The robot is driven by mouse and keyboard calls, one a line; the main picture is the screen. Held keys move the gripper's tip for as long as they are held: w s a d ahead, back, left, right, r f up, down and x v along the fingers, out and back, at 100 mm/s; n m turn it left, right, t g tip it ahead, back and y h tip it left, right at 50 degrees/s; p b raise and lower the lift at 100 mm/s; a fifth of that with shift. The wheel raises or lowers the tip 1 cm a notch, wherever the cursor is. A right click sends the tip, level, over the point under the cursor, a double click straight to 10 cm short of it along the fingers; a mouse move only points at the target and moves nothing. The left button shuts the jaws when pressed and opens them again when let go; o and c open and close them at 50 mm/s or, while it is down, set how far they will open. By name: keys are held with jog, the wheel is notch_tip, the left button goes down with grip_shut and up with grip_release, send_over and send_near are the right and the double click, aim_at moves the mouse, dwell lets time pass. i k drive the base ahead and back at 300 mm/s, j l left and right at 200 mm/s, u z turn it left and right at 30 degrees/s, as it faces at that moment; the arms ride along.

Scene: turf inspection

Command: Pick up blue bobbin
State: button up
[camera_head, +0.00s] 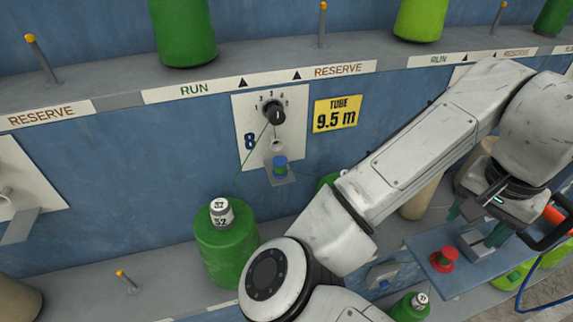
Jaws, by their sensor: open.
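My gripper (477,226) is at the right, pointing down above a blue tray-like surface (468,277). Its greenish fingers are apart, with a grey block (474,245) visible between and below them. The gripper is well away from the blue piece. My arm crosses the right half of the view and hides part of the wall and lower shelf.
A red bobbin (444,258) stands on the blue surface, left of the grey block. A large green cone (226,250) with a label marked 32 stands on the lower shelf, below and left of the bracket. A thin thread runs near the bracket. Green cones (183,35) line the upper shelf.

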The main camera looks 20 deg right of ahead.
aim_at(281, 163)
jog(key=i+l+u, duration=0.2)
jog(key=l+u, duration=0.2)
jog(key=i+l+u, duration=0.15)
jog(key=l+u, duration=0.25)
jog(key=i+l+u, duration=0.1)
jog(key=l+u, duration=0.3)
jog(key=j, duration=0.1)
